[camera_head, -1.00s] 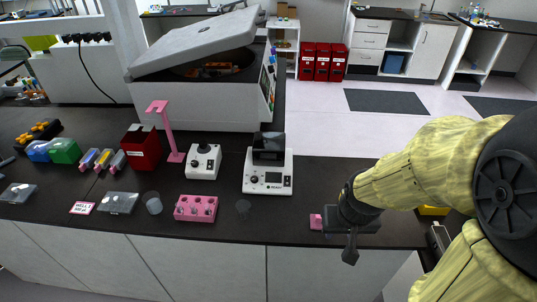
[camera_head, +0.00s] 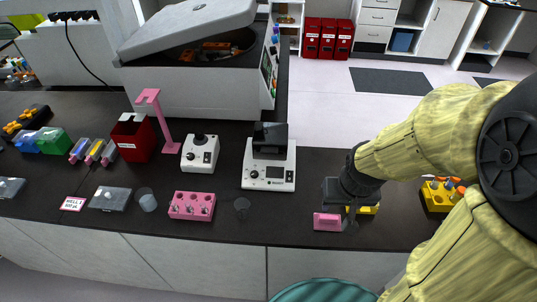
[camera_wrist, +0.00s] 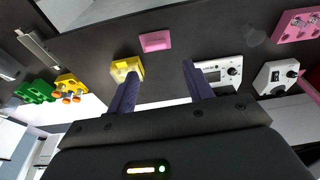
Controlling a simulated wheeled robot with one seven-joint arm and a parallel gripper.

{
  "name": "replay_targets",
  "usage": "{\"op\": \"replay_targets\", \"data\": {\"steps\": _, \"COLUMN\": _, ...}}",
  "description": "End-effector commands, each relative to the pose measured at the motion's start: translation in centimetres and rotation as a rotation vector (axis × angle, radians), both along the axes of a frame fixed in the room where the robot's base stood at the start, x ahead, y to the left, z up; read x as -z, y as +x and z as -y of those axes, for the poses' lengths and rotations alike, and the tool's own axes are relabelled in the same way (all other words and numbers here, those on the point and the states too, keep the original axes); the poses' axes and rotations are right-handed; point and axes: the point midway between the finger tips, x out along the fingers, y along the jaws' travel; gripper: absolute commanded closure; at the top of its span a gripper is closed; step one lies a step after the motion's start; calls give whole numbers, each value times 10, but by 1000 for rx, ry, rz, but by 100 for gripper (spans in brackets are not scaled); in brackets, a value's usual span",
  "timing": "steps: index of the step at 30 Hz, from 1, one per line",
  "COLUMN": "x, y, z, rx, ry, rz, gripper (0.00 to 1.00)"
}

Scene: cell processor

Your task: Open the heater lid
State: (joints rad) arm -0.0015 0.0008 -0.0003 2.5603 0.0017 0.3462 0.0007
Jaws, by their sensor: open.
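The heater looks like the white instrument (camera_head: 268,178) with a small screen and a knob, standing on the dark bench right of centre. A dark lid-like block (camera_head: 270,139) sits on its back half; its exact lid angle is hard to tell. In the wrist view the white heater base (camera_wrist: 222,72) shows just right of the right finger, and its dark top is hidden. My gripper (camera_head: 350,212) is to the right of the heater, apart from it, pointing down above the bench. Its two dark fingers (camera_wrist: 160,78) are spread and hold nothing.
A pink block (camera_head: 327,222) and a yellow block (camera_head: 368,209) lie near my gripper. A yellow rack (camera_head: 436,197) is further right. A white knobbed device (camera_head: 200,153), pink rack (camera_head: 192,206) and small clear cup (camera_head: 242,205) stand left of the heater. A large centrifuge-like machine (camera_head: 190,95) is behind.

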Motion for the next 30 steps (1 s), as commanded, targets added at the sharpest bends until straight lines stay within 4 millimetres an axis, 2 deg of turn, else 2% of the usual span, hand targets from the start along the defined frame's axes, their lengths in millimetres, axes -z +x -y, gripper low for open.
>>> {"op": "replay_targets", "data": {"steps": 1, "x": 2, "y": 2, "z": -2, "rx": 1, "ry": 3, "rz": 4, "gripper": 38}}
{"op": "replay_targets", "data": {"steps": 3, "x": 8, "y": 8, "z": -8, "rx": 6, "ry": 14, "rz": 20, "gripper": 24}}
{"op": "replay_targets", "data": {"steps": 8, "x": 34, "y": 35, "z": -34, "rx": 44, "ry": 57, "rz": 103, "gripper": 24}}
{"op": "replay_targets", "data": {"steps": 12, "x": 65, "y": 66, "z": -64, "rx": 105, "ry": 92, "rz": 216, "gripper": 24}}
{"op": "replay_targets", "data": {"steps": 18, "x": 105, "y": 98, "z": -98, "rx": 193, "ry": 96, "rz": 407, "gripper": 24}}
{"op": "replay_targets", "data": {"steps": 24, "x": 135, "y": 114, "z": -123, "rx": 234, "ry": 57, "rz": 633, "gripper": 24}}
{"op": "replay_targets", "data": {"steps": 30, "x": 148, "y": 115, "z": -146, "rx": 201, "ry": 6, "rz": 907, "gripper": 24}}
